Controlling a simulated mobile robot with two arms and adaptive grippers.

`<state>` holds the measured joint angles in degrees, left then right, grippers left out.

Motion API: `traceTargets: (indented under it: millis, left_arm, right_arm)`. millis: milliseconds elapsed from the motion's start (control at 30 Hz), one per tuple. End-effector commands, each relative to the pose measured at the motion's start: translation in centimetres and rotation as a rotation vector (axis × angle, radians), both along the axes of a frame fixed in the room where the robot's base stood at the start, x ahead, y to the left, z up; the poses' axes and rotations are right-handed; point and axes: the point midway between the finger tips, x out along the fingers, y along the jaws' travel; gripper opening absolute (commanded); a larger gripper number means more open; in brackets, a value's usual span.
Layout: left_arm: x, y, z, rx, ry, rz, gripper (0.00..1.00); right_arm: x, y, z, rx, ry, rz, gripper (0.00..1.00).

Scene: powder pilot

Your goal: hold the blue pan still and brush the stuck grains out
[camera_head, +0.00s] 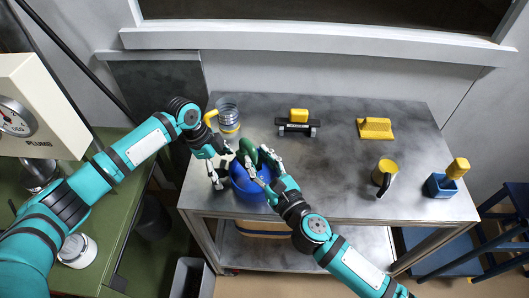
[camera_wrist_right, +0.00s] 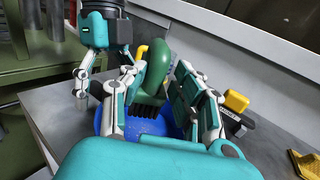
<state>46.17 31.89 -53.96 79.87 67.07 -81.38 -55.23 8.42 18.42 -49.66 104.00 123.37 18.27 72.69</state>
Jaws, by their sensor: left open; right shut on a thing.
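The blue pan (camera_head: 247,188) sits near the front left of the grey table. In the right wrist view, light specks show inside the pan (camera_wrist_right: 148,127). My right gripper (camera_head: 259,165) is shut on the green brush (camera_head: 246,149), over the pan. In the right wrist view, the brush (camera_wrist_right: 157,68) is upright between the fingers, its bristle end down in the pan; whether it touches the bottom is hidden. My left gripper (camera_head: 222,168) is open at the pan's left side, its fingers spread close to the rim. I cannot tell if they touch it.
A clear jar with a yellow handle (camera_head: 228,117) stands behind my left gripper. A black stand with a yellow block (camera_head: 298,118), a yellow float-like tool (camera_head: 375,128), a yellow mug (camera_head: 384,173) and a blue holder (camera_head: 440,186) stand farther right. The table's middle is clear.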

Motion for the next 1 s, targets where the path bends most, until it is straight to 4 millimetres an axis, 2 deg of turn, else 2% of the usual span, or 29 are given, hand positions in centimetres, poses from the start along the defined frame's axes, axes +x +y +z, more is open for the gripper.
traceTargets:
  millis: [200,400,1000]
  left_arm:
    - [0.0,0.0,0.0,0.000,0.000,0.000,0.94]
    - [0.0,0.0,0.0,0.000,0.000,0.000,0.94]
    - [0.0,0.0,0.0,0.000,0.000,0.000,0.94]
  right_arm:
    - [-0.1,0.0,-2.7,0.002,0.006,-0.003,0.00]
    - [0.0,0.0,-3.9,-0.003,0.001,-0.002,0.00]
    - [0.0,0.0,-4.5,0.001,0.001,0.000,0.00]
